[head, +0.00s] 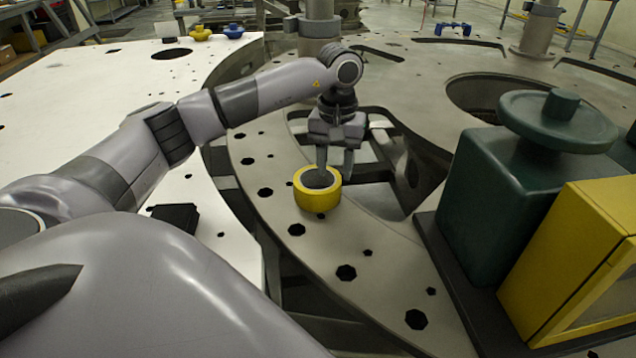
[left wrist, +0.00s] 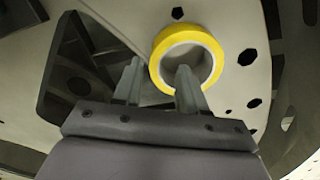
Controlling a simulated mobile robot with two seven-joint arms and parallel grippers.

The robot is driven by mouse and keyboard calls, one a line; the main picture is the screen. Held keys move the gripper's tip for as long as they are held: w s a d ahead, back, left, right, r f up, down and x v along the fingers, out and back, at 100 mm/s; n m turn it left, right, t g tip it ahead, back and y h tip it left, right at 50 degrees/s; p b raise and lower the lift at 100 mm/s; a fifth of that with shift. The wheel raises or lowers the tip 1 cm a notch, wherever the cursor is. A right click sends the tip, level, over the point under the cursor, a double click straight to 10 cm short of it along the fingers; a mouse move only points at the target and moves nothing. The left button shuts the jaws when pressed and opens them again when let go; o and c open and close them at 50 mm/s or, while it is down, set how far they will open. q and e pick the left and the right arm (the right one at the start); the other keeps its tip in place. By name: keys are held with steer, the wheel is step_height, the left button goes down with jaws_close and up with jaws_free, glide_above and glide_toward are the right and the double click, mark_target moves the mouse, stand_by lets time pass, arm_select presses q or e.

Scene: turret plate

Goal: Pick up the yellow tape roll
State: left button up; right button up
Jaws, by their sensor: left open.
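The yellow tape roll (head: 318,197) lies flat on the grey turret plate (head: 375,207), near the plate's left curved edge. It also shows in the left wrist view (left wrist: 217,46) as a yellow ring with a pale inner core. My left gripper (head: 335,158) is open and points down at the roll's far right side. In the left wrist view the gripper (left wrist: 158,78) has its right finger over the roll's hole and its left finger outside the ring, so the roll's wall lies between them. Whether the fingers touch it, I cannot tell. My right gripper is not in view.
A dark green box with a round knob (head: 510,190) and a yellow case (head: 575,270) stand at the right. The plate has several holes and a large cutout beside the roll. A white surface (head: 95,85) lies left. A black object (head: 175,217) rests there.

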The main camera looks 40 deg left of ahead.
mark_target(336, 183)
arm_select(q)
step_height(336, 183, down, 6)
steer(key=shift+w+d+r+p, duration=0.15)
steer(key=shift+r+p, duration=0.1)
steer(key=shift+p, duration=0.15)
jaws_close()
